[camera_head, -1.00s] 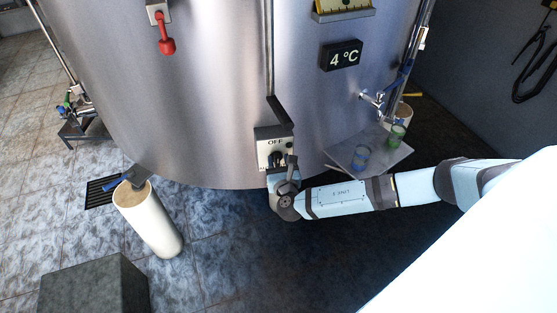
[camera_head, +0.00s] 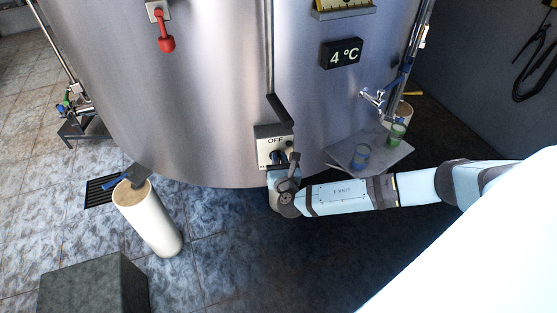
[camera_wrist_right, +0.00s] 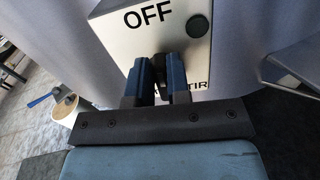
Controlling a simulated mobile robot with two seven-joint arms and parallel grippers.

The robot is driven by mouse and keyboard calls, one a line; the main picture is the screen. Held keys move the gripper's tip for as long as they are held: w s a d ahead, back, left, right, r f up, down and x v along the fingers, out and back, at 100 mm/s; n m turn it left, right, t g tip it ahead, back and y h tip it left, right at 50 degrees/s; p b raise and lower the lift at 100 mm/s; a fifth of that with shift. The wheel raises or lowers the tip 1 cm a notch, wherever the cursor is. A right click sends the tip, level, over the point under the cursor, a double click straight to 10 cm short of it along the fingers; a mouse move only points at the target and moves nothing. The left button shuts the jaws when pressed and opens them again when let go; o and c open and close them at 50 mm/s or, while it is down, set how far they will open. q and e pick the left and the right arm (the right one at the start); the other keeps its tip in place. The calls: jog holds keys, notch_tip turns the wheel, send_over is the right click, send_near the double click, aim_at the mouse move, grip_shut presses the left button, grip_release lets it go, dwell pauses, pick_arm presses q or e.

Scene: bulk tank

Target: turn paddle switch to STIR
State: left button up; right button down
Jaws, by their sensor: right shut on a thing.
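The switch box (camera_head: 266,140) is a pale box on the lower front of the steel tank. It reads OFF at its top, and the wrist view shows the box face (camera_wrist_right: 125,40) with letters ending in TIR at lower right, partly covered. The dark paddle (camera_wrist_right: 159,64) sits between the two blue fingers of my right gripper (camera_wrist_right: 161,78), which is shut on it. In the head view the right gripper (camera_head: 280,159) is at the lower part of the box. The fingers hide most of the paddle, so its exact angle cannot be told. My left gripper is not in view.
A dark round button (camera_wrist_right: 197,26) is at the box's upper right. A small shelf (camera_head: 394,157) with blue and green cups stands to the right, below a tap (camera_head: 373,97). A white post (camera_head: 150,222) stands to the left. A dark bracket (camera_head: 280,109) is above the box.

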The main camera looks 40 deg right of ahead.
pick_arm(q)
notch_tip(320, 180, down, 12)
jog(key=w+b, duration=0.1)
jog(key=b, duration=1.6)
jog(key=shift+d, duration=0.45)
pick_arm(e)
jog(key=f+m, duration=0.1)
jog(key=m, duration=0.5)
jog(key=d+f+m, duration=0.1)
jog(key=m, duration=0.5)
jog(key=s+d+f+m, duration=0.1)
jog(key=m, duration=0.5)
jog(key=shift+d+f+m, duration=0.2)
jog(key=shift+m, duration=0.2)
pick_arm(q)
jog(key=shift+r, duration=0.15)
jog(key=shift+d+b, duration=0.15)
jog(key=shift+b, duration=0.15)
pick_arm(e)
jog(key=c, duration=1.1)
grip_release()
